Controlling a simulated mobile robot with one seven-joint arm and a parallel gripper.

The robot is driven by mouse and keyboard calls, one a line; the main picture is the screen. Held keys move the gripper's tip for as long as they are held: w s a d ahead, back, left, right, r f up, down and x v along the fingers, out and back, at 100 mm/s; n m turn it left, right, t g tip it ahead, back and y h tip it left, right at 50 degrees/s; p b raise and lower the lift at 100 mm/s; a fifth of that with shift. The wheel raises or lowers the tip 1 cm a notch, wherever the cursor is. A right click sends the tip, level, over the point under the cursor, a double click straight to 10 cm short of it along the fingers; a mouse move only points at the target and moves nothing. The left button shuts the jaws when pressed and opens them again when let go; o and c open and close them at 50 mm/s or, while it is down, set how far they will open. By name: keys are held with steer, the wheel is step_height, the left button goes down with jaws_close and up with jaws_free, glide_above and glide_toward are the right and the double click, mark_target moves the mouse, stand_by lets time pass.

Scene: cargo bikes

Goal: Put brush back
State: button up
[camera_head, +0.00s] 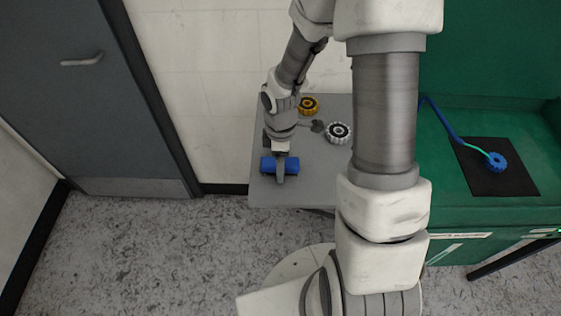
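A blue block-shaped object (293,166), possibly the brush, is at the front left of the grey table (265,195). My gripper (281,172) points down at it, with one grey finger across its front face. The other finger is hidden, so I cannot tell whether the gripper is closed on the block or only around it. I also cannot tell whether the block rests on the table or is held just above it. No bristles can be made out.
A yellow toothed wheel (309,105), a white one (339,132) and a small dark piece (317,126) lie behind on the table. On the green bench (445,185) at right, a blue wheel (497,161) with a blue-cyan rod (441,120) lies on a black mat (510,182). A grey door (90,100) stands left.

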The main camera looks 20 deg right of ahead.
step_height(320, 180, up, 12)
steer(key=p, duration=0.2)
steer(key=shift+r, duration=0.15)
stand_by(0.5)
